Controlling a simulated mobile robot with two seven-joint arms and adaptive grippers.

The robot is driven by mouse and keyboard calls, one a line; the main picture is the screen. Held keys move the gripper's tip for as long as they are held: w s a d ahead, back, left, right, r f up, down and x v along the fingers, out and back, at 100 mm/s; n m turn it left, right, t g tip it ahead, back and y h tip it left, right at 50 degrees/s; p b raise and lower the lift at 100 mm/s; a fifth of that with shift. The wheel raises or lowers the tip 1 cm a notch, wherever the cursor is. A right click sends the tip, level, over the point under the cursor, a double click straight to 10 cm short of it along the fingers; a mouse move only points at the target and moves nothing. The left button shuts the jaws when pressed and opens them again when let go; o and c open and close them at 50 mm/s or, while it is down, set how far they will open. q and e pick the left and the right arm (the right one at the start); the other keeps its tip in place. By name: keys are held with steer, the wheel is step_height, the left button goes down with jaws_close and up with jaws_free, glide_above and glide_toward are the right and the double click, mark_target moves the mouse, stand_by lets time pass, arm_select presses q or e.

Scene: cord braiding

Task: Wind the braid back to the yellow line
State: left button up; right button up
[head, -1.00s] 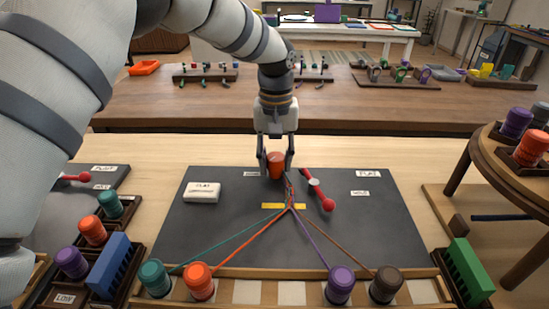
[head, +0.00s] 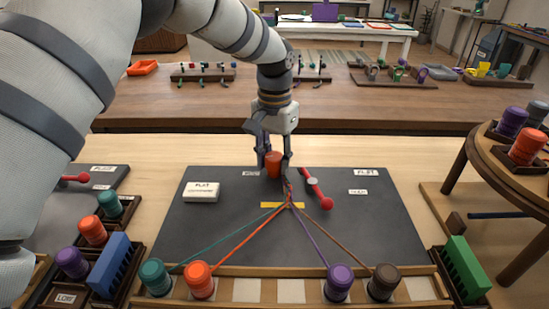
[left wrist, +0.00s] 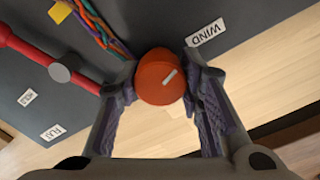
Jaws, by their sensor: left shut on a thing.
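My left gripper (head: 273,172) is shut on an orange-red knob (left wrist: 160,80) at the back edge of the dark board (head: 230,230), next to a WIND label (left wrist: 206,32). Its fingers (left wrist: 160,100) stand on either side of the knob, which has a pale mark on top. The multicolored braid (head: 288,190) runs from the knob toward the yellow line (head: 270,205); it also shows in the left wrist view (left wrist: 98,28). Teal, orange, purple and brown cords fan out from near the line to the teal (head: 154,278), orange (head: 199,281), purple (head: 339,283) and brown (head: 384,282) spools at the front.
A red lever (head: 318,190) with a grey pivot lies right of the braid. A white labelled block (head: 202,192) sits on the board's left. A blue rack (head: 110,265) and green rack (head: 467,270) flank the front rail. A round wooden stand (head: 490,150) holds spools at right.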

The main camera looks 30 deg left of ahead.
mark_target(275, 155)
stand_by(0.4)
arm_select(q)
steer(key=o, duration=1.2)
steer(key=shift+c, duration=0.2)
step_height(275, 155, up, 12)
